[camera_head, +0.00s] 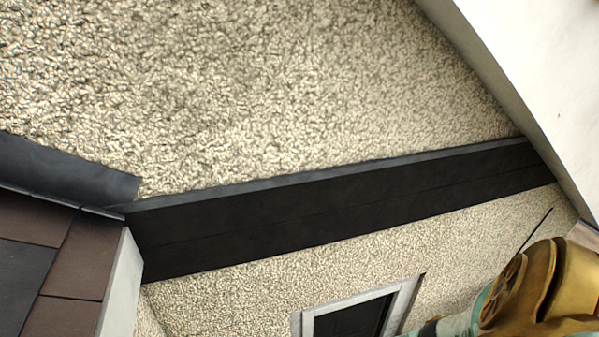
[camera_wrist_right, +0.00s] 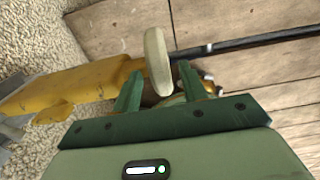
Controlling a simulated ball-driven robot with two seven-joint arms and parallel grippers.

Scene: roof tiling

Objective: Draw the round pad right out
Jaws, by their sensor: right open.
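The round pad (camera_wrist_right: 157,62) shows in the right wrist view as a pale cream disc, seen nearly edge-on. It stands upright just beyond and between the fingertips of my right gripper (camera_wrist_right: 158,82). The green fingers are apart, one on each side of the pad's lower end. I cannot tell whether either finger touches it. A worn yellow piece (camera_wrist_right: 75,85) runs from the left up to the pad; how they join is hidden. The head view shows neither the pad nor either gripper; part of my gold and green arm is at its lower right.
In the right wrist view, a dark rod (camera_wrist_right: 250,42) with a silvery band crosses wooden boards (camera_wrist_right: 115,28) right of the pad. In the head view, a black band (camera_head: 330,205) crosses the rough wall (camera_head: 280,90). Brown tiles (camera_head: 75,260) lie left, a window (camera_head: 355,315) below.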

